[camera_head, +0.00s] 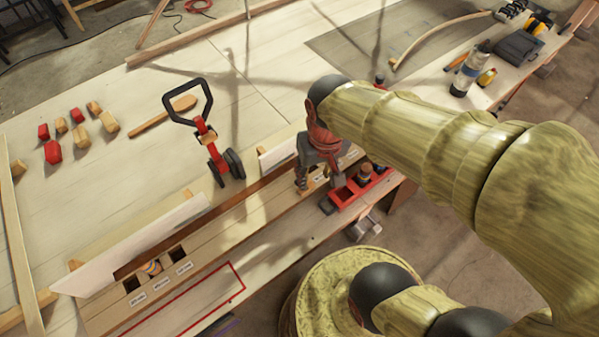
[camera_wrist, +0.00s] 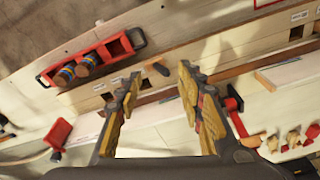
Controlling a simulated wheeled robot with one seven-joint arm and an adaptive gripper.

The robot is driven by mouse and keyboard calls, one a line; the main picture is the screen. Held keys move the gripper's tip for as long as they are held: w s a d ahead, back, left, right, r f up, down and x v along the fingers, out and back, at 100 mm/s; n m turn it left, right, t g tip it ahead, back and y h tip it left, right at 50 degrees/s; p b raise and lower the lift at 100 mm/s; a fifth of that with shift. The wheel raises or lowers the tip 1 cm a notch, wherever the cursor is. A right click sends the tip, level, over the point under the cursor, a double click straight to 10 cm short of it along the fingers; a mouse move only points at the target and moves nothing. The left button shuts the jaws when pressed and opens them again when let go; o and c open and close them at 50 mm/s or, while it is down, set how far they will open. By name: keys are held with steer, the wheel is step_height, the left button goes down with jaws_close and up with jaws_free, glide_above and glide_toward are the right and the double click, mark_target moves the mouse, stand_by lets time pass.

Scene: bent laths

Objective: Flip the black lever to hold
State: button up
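A small black lever (camera_wrist: 161,69) sticks out of the slotted wooden board (camera_wrist: 215,52) in the wrist view. In the picture it lies between my fingertips, just beyond them; I cannot tell whether either finger touches it. My gripper (camera_wrist: 160,78) is open, its two yellow-and-dark fingers apart with nothing held between them. In the head view my gripper (camera_head: 304,184) points down over the board (camera_head: 238,222), and hides the lever. Small white labels sit on the board near the lever, but their print is too small to read.
A red tray (camera_wrist: 47,79) holding banded cylinders stands beside the board. A black-and-red handled tool (camera_head: 206,133) stands on the workbench (camera_head: 275,95). Several red and tan blocks (camera_head: 52,152) lie at the left. Bottles (camera_head: 470,70) stand at the upper right.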

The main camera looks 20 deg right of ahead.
steer(key=w+f+m+p, duration=0.1)
steer(key=w+f+m, duration=0.1)
steer(key=f+m, duration=0.1)
steer(key=w+f+m+g+p, duration=0.1)
steer(key=w+f+m, duration=0.2)
steer(key=m, duration=0.2)
steer(key=w+f+m+p, duration=0.1)
steer(key=w+f+m, duration=0.1)
steer(key=f+m, duration=0.1)
steer(key=shift+w+a+f+m+g, duration=0.2)
steer(key=shift+w+a+m+g, duration=0.1)
steer(key=shift+w+m+g, duration=0.1)
steer(key=shift+w+m, duration=0.25)
steer(key=shift+m, duration=0.95)
step_height(320, 180, down, 8)
steer(key=shift+r+b, duration=0.2)
steer(key=shift+b, duration=0.2)
steer(key=c, duration=0.3)
jaws_close()
